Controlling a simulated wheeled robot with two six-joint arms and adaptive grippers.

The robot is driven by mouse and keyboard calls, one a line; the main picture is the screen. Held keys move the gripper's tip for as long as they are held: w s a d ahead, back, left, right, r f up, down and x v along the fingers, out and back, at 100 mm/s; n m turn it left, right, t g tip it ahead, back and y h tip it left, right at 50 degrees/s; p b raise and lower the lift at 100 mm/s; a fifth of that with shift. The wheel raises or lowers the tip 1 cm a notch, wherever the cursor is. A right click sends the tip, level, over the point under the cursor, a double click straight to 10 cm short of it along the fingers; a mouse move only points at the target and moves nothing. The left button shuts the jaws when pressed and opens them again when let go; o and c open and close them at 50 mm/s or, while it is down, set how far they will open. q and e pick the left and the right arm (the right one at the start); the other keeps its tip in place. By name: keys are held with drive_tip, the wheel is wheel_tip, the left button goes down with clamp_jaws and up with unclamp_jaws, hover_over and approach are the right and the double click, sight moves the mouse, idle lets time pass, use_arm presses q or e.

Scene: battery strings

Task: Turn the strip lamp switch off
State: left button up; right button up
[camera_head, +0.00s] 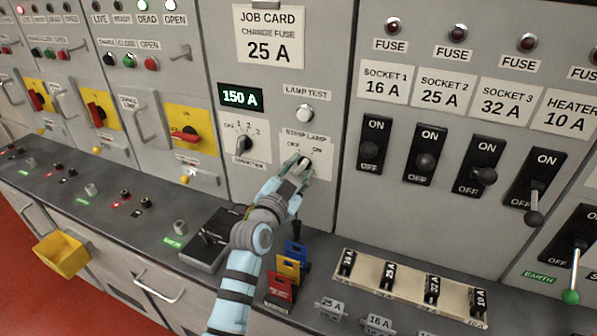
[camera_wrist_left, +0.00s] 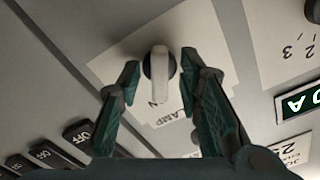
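The strip lamp switch (camera_head: 305,160) is a small rotary knob on a white label with OFF at left and ON at right, on the grey panel. My left gripper (camera_head: 299,167) is at it and hides part of the knob and label. In the left wrist view, which is upside down, the knob (camera_wrist_left: 160,73) has a pale bar handle on a dark base. One end of the bar lies by the letter N. The open fingers of my left gripper (camera_wrist_left: 160,68) stand on either side of the knob, with a gap visible on each side. My right gripper is not in view.
The lamp test button (camera_head: 305,113) is above the switch. A rotary selector (camera_head: 245,143) and a 150 A display (camera_head: 240,97) are to the left. Socket levers (camera_head: 374,142) are to the right. Coloured tags (camera_head: 280,288) and a fuse tray (camera_head: 403,283) are on the ledge below.

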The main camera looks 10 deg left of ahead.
use_arm(q)
drive_tip(key=shift+s, duration=0.1)
drive_tip(key=shift+c, duration=1.2)
clamp_jaws()
